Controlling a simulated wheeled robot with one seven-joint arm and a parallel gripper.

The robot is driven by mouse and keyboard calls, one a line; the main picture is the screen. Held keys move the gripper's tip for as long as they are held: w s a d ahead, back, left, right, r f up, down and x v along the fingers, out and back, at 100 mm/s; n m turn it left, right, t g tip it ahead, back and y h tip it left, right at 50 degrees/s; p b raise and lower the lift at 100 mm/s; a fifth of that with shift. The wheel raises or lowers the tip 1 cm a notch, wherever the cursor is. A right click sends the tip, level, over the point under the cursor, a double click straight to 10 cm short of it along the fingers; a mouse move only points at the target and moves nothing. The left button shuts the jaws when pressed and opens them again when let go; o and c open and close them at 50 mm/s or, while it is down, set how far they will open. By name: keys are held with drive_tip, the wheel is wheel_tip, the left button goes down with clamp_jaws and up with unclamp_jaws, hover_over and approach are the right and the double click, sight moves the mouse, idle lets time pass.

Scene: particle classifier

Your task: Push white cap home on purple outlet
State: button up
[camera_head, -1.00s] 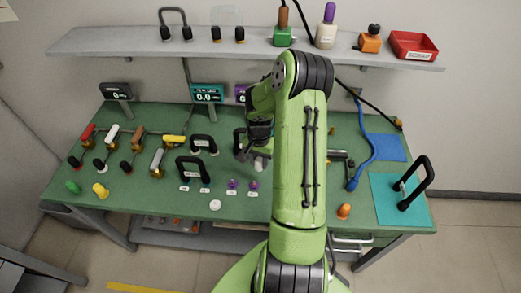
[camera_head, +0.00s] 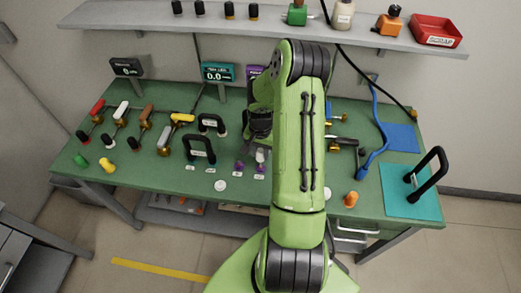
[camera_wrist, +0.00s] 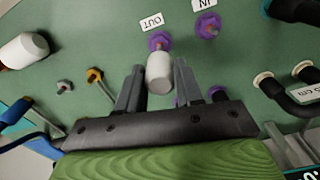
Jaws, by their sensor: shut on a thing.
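The white cap (camera_wrist: 159,74) is a small white cylinder between the two fingers of my gripper (camera_wrist: 158,76) in the wrist view. My gripper is shut on it. The purple outlet (camera_wrist: 157,41) is marked by the OUT label and lies just beyond the cap's far end. The cap overlaps part of it, so whether they touch cannot be told. In the head view the white cap (camera_head: 260,155) shows below my dark gripper (camera_head: 259,138), directly above the purple outlet (camera_head: 261,168). My green arm covers the area to the right.
A second purple port (camera_wrist: 208,27), labelled IN, stands beside the outlet. Black handles (camera_head: 199,149) stand left of the ports on the green bench. A white disc (camera_head: 220,185) lies near the bench's front edge. A shelf (camera_head: 155,15) runs above the back.

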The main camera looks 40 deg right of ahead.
sight(261, 160)
wheel_tip(261, 160, down, 2)
drive_tip(key=shift+f+b, duration=0.1)
drive_tip(key=shift+b, duration=0.45)
idle(1.2)
drive_tip(key=shift+f+b, duration=1.6)
drive_tip(key=shift+b, duration=0.2)
drive_tip(key=o, duration=1.1)
wheel_tip(261, 160, up, 16)
drive_tip(key=shift+f+p, duration=0.15)
drive_tip(key=shift+p, duration=0.9)
